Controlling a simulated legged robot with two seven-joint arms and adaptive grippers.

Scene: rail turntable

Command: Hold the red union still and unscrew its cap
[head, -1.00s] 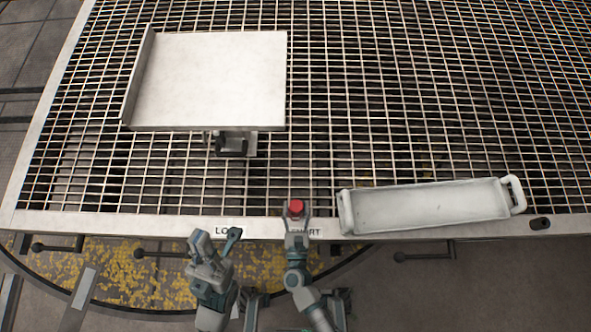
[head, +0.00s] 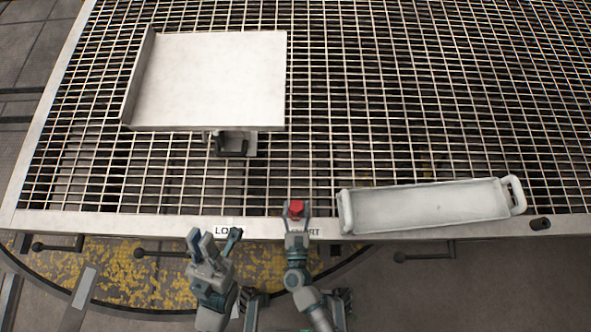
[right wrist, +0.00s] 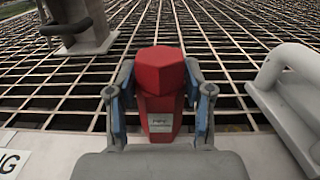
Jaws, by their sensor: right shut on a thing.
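The red union (right wrist: 160,110) is between the fingers of my right gripper (right wrist: 160,108), which is shut on it. Its six-sided red cap (right wrist: 160,70) faces up and away from the palm, and a small label shows on the body below. In the head view the red union (head: 296,208) shows at the tip of my right gripper (head: 297,218), over the front edge of the grating. My left gripper (head: 215,238) is to the left of it, empty, with its fingers apart. It is not touching the union.
A long white tray (head: 425,203) with end handles lies to the right, close to my right gripper. A flat white plate (head: 210,80) on a stand is at the back left. The grating (head: 330,130) between them is clear. The front rim (head: 110,222) carries lettering.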

